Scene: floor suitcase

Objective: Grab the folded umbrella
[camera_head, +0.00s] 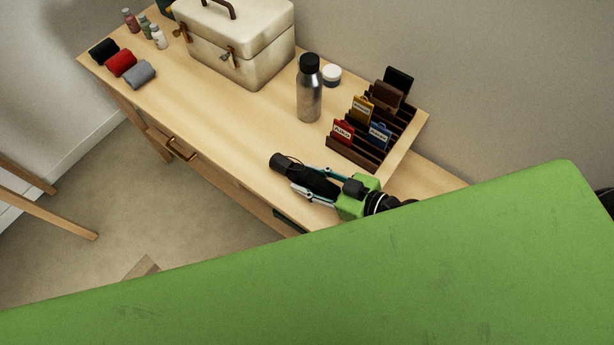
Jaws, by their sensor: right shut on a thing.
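The folded umbrella (281,162) is black and narrow, and it lies at the front edge of the wooden table. My right gripper (311,183) is shut on the umbrella, with its fingers along both sides of the dark body. One end of the umbrella sticks out beyond the fingertips to the upper left. The rest is partly hidden by the gripper. I cannot tell whether it touches the tabletop. My left gripper is not in view.
A steel bottle (309,95) and a slotted rack with tags (352,154) stand behind the gripper. A cream case (240,50), rolled cloths (121,63) and small bottles (159,38) are farther left. The table (215,120) is clear in the middle. A large green surface fills the foreground.

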